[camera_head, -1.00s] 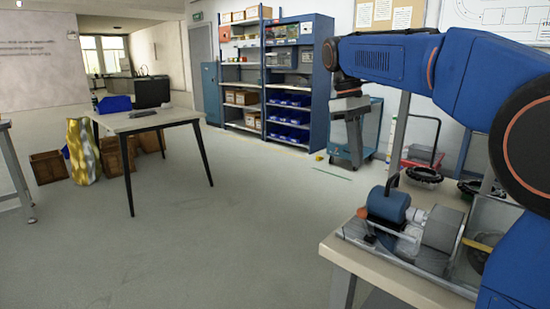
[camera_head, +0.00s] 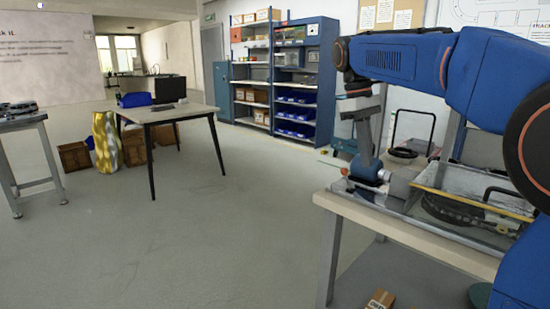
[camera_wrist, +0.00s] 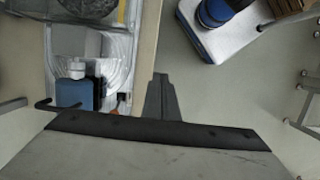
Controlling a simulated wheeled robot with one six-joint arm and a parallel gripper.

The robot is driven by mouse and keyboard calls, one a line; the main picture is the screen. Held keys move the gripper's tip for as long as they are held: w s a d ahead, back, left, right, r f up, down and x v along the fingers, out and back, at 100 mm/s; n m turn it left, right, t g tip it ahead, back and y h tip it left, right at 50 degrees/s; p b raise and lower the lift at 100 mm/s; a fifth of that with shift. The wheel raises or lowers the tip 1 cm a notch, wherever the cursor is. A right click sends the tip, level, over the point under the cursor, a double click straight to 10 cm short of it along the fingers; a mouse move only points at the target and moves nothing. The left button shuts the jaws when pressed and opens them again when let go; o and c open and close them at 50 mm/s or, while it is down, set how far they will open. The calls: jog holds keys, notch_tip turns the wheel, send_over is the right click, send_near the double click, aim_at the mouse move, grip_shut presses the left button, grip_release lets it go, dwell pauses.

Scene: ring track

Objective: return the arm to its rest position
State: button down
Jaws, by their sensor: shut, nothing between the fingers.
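My blue arm (camera_head: 450,65) reaches in from the right edge of the head view and runs level to the left, its far end bent downward above the right-hand table (camera_head: 400,225). In the wrist view my gripper (camera_wrist: 160,78) shows as a dark, narrow wedge with its fingers together and nothing between them. It points past the table edge, over the floor, apart from any object. In the head view I cannot clearly make out the fingertips.
A blue motor-like part (camera_head: 365,168) and a clear tray (camera_head: 470,200) lie on the right-hand table, below my arm. Another table (camera_head: 160,113) and shelves (camera_head: 295,80) stand farther off. The middle floor is clear.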

jog(key=s+d+f+m+t, duration=0.2)
jog(key=s+f+m, duration=0.1)
jog(key=s+f, duration=0.5)
jog(key=s+d+f+m+t+y, duration=0.1)
jog(key=s+f+m+t, duration=0.1)
jog(key=s+f, duration=0.6)
jog(key=s+d+f+m+t+y, duration=0.1)
jog(key=s+f+m, duration=0.3)
jog(key=s+f, duration=0.4)
jog(key=s+d+t, duration=0.1)
jog(key=s, duration=0.2)
jog(key=shift+s+d+f+t, duration=0.25)
jog(key=shift+s+d+t, duration=0.1)
jog(key=shift+s+t, duration=0.05)
